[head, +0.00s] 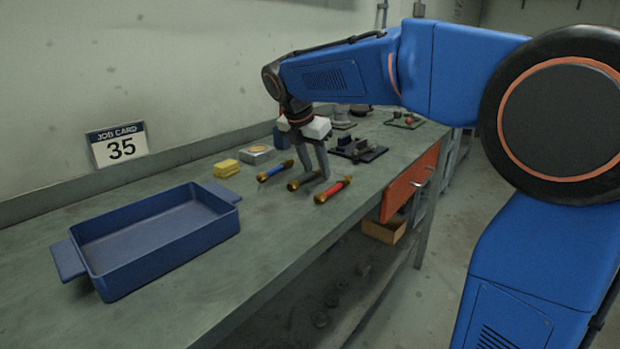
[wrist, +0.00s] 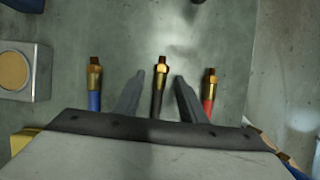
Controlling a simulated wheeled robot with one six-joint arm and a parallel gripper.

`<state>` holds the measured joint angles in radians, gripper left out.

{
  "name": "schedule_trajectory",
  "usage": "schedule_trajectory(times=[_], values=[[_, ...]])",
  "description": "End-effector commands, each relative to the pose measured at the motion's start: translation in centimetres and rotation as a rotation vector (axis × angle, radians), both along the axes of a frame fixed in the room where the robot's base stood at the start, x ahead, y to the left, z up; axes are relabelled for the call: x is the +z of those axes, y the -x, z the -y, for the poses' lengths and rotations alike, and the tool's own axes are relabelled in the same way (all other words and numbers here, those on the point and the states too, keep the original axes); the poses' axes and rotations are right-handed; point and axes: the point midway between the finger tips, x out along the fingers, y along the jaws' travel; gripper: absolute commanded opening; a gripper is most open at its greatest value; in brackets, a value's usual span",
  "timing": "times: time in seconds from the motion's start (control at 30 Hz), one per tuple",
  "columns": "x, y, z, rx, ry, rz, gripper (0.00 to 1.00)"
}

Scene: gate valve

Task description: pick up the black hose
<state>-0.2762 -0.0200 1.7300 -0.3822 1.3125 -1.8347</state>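The black hose (wrist: 158,102) lies on the bench between a blue hose (wrist: 95,98) and a red hose (wrist: 209,104), each with a brass end fitting. In the head view the black hose (head: 294,186) is partly hidden by my gripper (head: 315,178). In the wrist view my gripper (wrist: 160,80) is open, with one finger on each side of the black hose. A gap shows between each finger and the hose. The hose's rear part is hidden under the gripper body. I cannot tell the fingertips' exact height above the bench.
The blue hose and red hose lie close outside the fingers. A blue tray (head: 236,197) stands empty on the bench at left. A yellow block (head: 226,168) and a grey box with a tan disc (head: 257,154) sit behind. An orange drawer front (head: 410,184) hangs below the bench edge.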

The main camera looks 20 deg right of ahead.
Motion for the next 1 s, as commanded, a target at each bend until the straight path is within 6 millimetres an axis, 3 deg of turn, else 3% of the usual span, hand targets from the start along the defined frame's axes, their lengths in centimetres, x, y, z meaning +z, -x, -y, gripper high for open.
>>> schedule_trajectory(times=[0.17,0.33,0.37,0.73,1.0], values=[[0.0,0.0,0.0,0.000,0.000,0.000,0.38],[0.0,0.0,0.0,0.000,0.000,0.000,0.02],[0.0,0.0,0.0,0.000,0.000,0.000,0.00],[0.6,0.0,0.0,0.000,0.000,0.000,0.00],[5.0,-0.1,0.0,0.000,0.000,0.002,0.00]])
